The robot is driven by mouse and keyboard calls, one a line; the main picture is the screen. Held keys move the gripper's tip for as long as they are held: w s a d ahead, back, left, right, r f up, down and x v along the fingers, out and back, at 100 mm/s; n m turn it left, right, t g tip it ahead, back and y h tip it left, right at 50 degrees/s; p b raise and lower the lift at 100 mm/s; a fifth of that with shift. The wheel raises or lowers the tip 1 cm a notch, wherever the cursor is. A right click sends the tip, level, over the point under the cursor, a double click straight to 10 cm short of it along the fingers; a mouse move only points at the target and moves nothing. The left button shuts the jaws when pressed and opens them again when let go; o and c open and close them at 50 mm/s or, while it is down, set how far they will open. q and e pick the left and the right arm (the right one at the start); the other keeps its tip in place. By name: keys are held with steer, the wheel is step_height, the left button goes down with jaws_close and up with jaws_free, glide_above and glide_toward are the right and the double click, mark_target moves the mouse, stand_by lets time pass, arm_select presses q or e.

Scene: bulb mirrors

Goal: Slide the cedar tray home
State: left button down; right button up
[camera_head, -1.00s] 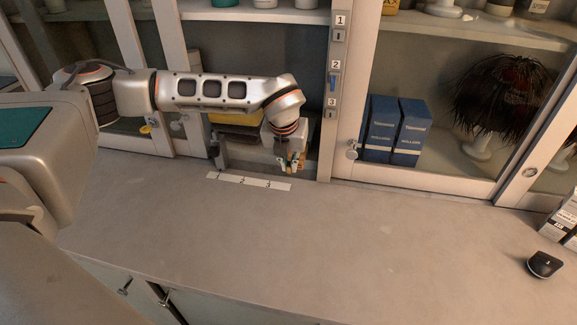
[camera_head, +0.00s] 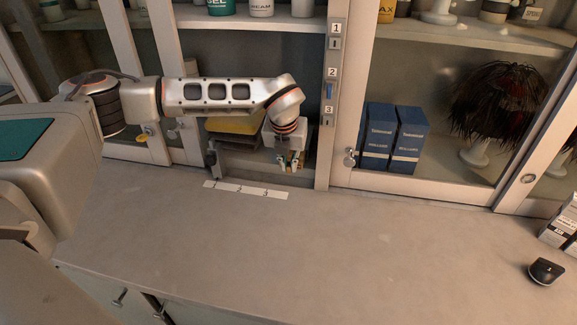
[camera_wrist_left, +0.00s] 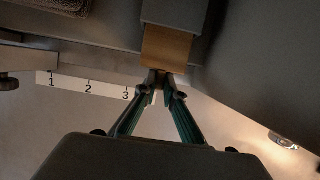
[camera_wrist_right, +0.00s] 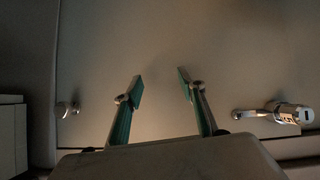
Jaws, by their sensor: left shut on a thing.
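My left gripper (camera_head: 290,160) is inside the cabinet opening, low and just left of the post. Its fingers are shut on a brown wooden piece, seen in the left wrist view (camera_wrist_left: 168,48), which I take to be the cedar tray's end. The piece sticks out below a grey block (camera_wrist_left: 175,14). The rest of it is hidden. A white strip marked 1, 2, 3 (camera_head: 245,190) lies on the counter in front of the opening; the fingertips are right of its 3. My right gripper (camera_wrist_right: 160,88) is open and empty, seen only in its own wrist view.
A yellow-topped stack (camera_head: 236,124) sits in the cabinet behind my left arm. A post with switches numbered 1 to 3 (camera_head: 330,75) stands right of the gripper. Blue boxes (camera_head: 393,138) are behind glass.

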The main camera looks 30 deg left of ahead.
mark_target(293, 152)
arm_select(q)
steer(key=shift+w+a+b, duration=0.25)
steer(key=shift+w, duration=0.7)
steer(key=shift+w+a+b, duration=0.2)
steer(key=shift+w+a, duration=0.05)
steer(key=shift+w, duration=0.7)
steer(key=shift+w+a+b, duration=0.25)
steer(key=shift+w, duration=0.7)
steer(key=shift+w+r, duration=0.1)
steer(key=shift+r, duration=0.05)
steer(key=c, duration=2)
jaws_free()
steer(key=shift+c, duration=0.2)
steer(key=shift+o, duration=0.4)
steer(key=shift+p, duration=0.3)
steer(key=shift+p+v, duration=1.15)
steer(key=shift+v, duration=0.05)
steer(key=shift+p+v, duration=1.7)
steer(key=shift+v, duration=0.45)
